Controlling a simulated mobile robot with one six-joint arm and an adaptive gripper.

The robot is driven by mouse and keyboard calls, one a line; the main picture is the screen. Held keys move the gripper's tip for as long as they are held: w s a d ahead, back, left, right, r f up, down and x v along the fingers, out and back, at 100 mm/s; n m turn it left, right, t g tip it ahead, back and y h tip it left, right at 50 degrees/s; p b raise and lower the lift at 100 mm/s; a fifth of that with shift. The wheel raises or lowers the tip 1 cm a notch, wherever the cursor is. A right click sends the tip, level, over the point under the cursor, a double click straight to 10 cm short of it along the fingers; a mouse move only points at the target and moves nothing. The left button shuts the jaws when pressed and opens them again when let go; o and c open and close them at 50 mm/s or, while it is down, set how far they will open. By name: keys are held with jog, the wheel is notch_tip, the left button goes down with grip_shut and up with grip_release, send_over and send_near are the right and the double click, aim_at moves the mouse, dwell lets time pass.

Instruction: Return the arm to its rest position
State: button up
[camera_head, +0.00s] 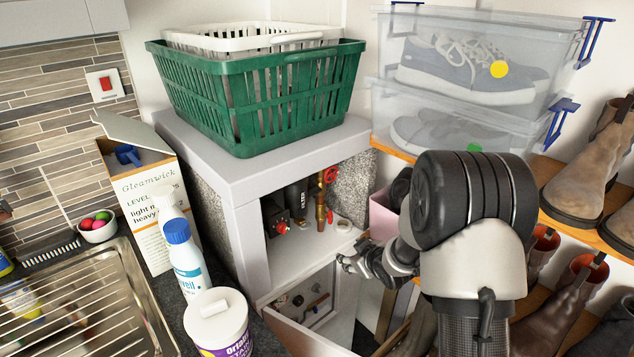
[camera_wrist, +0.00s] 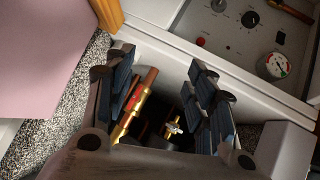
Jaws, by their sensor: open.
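My gripper (camera_head: 368,264) is in front of the open grey cabinet (camera_head: 255,235), at the right side of its opening. In the wrist view my gripper (camera_wrist: 162,85) has its fingers spread, with nothing held between them. Behind the gap between the fingers show a copper and brass pipe (camera_wrist: 136,103) and a brass fitting (camera_wrist: 173,127). My arm bends down from the right and hides part of the shelf rack.
A green basket (camera_head: 255,95) stands on the cabinet. The low door (camera_head: 325,300) hangs open near my gripper. A pink box (camera_head: 382,215), clear shoe boxes (camera_head: 470,60) and boots (camera_head: 585,165) crowd the right. Bottles and a tub (camera_head: 215,325) stand at left.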

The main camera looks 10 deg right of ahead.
jog(key=s+r+m+g+h, duration=0.2)
jog(key=s+r+m+h, duration=0.15)
jog(key=s+r, duration=1.3)
jog(key=s+a+r+m+g+y, duration=0.1)
jog(key=s+a+r, duration=0.1)
jog(key=s, duration=0.9)
jog(key=s+a+r+m+g+y, duration=0.1)
jog(key=s+a, duration=0.3)
jog(key=s, duration=0.7)
jog(key=shift+s+a+r+m+g, duration=0.2)
jog(key=shift+s+r+m+g, duration=0.2)
jog(key=shift+r+g, duration=0.3)
jog(key=shift+w+f, duration=0.1)
jog(key=shift+c, duration=0.5)
